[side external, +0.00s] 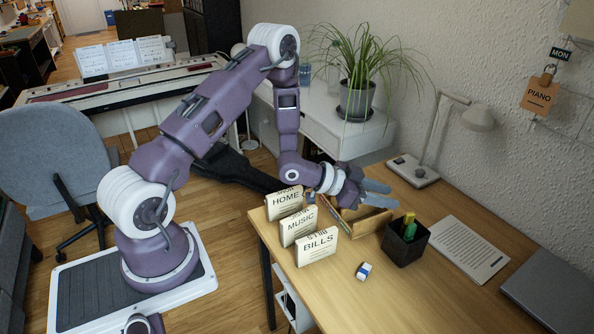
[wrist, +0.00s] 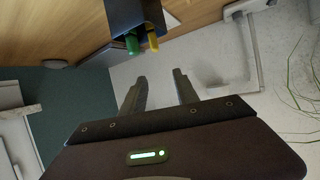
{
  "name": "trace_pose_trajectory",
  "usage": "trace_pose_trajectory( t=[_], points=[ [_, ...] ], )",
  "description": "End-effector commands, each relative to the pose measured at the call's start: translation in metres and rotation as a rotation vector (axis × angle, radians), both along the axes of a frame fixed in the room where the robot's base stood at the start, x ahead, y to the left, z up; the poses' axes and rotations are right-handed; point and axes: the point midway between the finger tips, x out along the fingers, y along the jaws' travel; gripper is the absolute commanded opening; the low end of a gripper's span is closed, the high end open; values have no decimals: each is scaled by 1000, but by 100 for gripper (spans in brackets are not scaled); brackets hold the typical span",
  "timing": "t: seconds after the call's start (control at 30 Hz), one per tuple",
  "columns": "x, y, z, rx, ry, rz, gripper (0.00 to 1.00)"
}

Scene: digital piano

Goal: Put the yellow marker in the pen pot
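The black pen pot (side external: 403,249) stands upright on the desk, and it also shows at the top of the wrist view (wrist: 134,16). The yellow marker (wrist: 152,41) sticks out of the pot's mouth beside a green marker (wrist: 132,44). In the side view the yellow end (side external: 409,217) shows above the pot's rim; the lower parts are hidden inside. My gripper (side external: 388,194) is behind the pot, above the wooden tray, and apart from the pot. Its fingers (wrist: 160,84) are spread with nothing between them.
A wooden tray (side external: 372,223) lies below my gripper. Card holders marked HOME (side external: 284,203), MUSIC (side external: 299,228) and BILLS (side external: 317,247) stand left. An eraser (side external: 364,271) lies in front. A paper sheet (side external: 468,249), laptop (side external: 552,290) and lamp (side external: 414,170) are right and behind.

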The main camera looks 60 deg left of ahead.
Motion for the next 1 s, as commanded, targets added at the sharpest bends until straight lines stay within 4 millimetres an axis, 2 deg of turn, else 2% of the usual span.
trace_pose_trajectory(
  t=[0.07, 0.17, 0.27, 0.3, 0.37, 0.4, 0.47, 0.5, 0.6, 0.7, 0.83, 1.0],
  points=[
    [5, 4, 20, 63, 16, 15, 36],
    [4, 16, 65, 194, 82, 82, 36],
    [-21, 28, 120, 296, 171, 190, 36],
    [-38, 30, 142, 319, 209, 237, 36],
    [-72, 31, 173, 334, 271, 309, 36],
    [-100, 29, 191, 331, 313, 350, 36],
    [-148, 23, 212, 305, 382, 402, 36],
    [-181, 17, 220, 281, 427, 424, 36],
    [-256, -2, 229, 211, 533, 440, 36],
    [-309, -18, 226, 159, 611, 424, 36],
    [-340, -28, 223, 130, 659, 405, 36],
    [-342, -28, 222, 129, 666, 404, 36]
  ],
)
